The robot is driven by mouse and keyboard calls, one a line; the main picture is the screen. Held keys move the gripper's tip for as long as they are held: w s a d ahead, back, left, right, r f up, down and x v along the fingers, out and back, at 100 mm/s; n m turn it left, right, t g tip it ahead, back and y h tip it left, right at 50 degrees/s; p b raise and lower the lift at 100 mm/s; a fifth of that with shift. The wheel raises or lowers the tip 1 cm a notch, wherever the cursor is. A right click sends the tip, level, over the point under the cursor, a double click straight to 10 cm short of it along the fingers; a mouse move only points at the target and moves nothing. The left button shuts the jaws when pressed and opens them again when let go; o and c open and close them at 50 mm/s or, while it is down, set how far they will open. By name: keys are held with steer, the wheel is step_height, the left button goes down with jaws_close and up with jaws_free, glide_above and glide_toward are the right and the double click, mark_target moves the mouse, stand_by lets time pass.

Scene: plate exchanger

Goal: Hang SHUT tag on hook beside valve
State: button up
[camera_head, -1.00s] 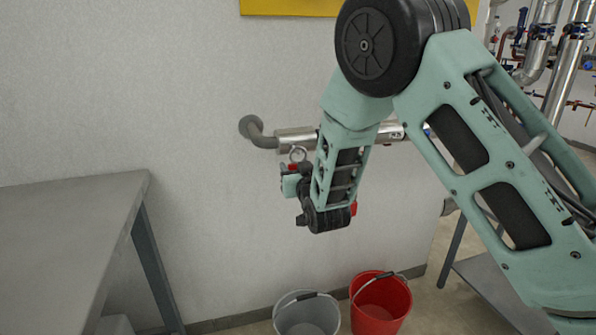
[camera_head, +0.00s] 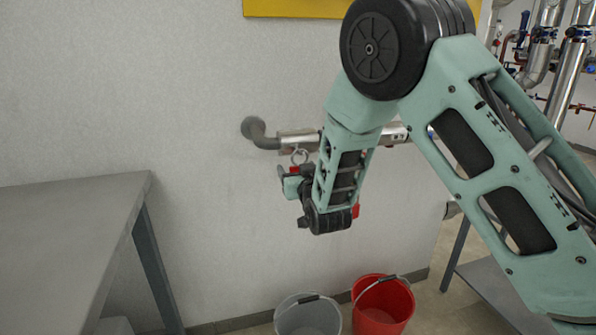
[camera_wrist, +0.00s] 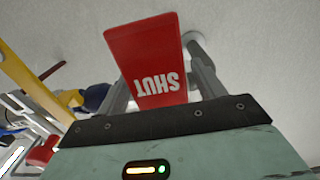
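The red SHUT tag (camera_wrist: 148,62) is large in the wrist view, its white lettering upside down. My gripper (camera_wrist: 160,82) is open around it, a grey finger standing apart on either side of the tag. In the head view my gripper (camera_head: 289,179) is just below the metal pipe by the wall. A small red part of the tag (camera_head: 294,169) shows there between the fingers, with a pale ring (camera_head: 299,157) above it, close under the pipe. The hook and the ring's contact with it cannot be made out. My arm hides most of the valve area.
The pipe (camera_head: 296,138) comes out of the wall by a grey elbow (camera_head: 256,132) and runs behind my arm. A grey table (camera_head: 60,230) is at left. A grey bucket (camera_head: 307,318) and a red bucket (camera_head: 383,305) stand on the floor below.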

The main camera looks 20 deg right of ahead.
steer(key=shift+s, duration=0.15)
steer(key=s+p, duration=0.7)
steer(key=s, duration=1)
steer(key=shift+s, duration=0.1)
